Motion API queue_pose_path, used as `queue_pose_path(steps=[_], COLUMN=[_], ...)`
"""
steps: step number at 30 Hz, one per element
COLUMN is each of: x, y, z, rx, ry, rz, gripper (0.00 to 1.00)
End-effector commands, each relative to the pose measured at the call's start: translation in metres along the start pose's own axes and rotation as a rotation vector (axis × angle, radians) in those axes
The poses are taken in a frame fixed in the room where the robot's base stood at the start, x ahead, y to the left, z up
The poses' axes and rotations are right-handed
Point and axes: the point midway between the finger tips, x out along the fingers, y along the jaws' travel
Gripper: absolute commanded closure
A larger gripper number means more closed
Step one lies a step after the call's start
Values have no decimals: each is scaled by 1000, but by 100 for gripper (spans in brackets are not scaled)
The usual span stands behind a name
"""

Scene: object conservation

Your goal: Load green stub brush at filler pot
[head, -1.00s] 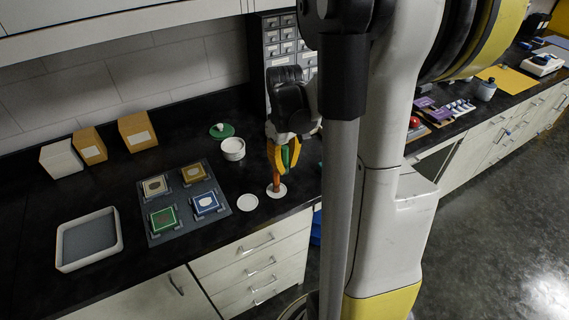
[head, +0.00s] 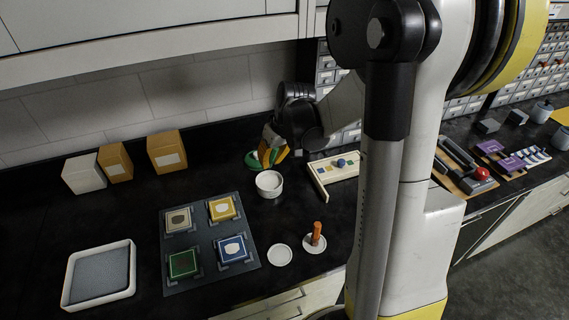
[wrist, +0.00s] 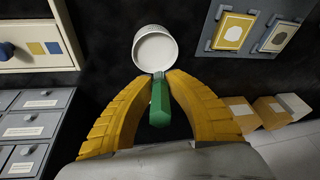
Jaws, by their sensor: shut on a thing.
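My gripper (wrist: 161,76) is shut on the green stub brush (wrist: 160,104), whose green handle shows between the yellow fingers in the wrist view. The white round filler pot (wrist: 155,50) lies just beyond the fingertips there.
An orange stub brush (head: 317,230) stands on a white saucer (head: 314,247) beside an empty saucer (head: 280,255). A grey board (head: 210,245) holds several coloured tiles. A white tray (head: 130,270) is at left. A pale rack (head: 322,186) is right of the pot.

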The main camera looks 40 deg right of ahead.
Motion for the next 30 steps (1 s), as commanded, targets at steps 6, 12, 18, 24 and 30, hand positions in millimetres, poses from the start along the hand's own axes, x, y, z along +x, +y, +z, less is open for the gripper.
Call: queue_pose_path(steps=[6,12,18,24,30], x=[11,31,51,57,56], y=[0,2,4,4,4], z=[2,9,16,19,18], rx=[1,1,1,1,1], ry=[5,4,4,4,4], rz=[-2,-1,-1,-1,-1], gripper=[100,100,100,100,100])
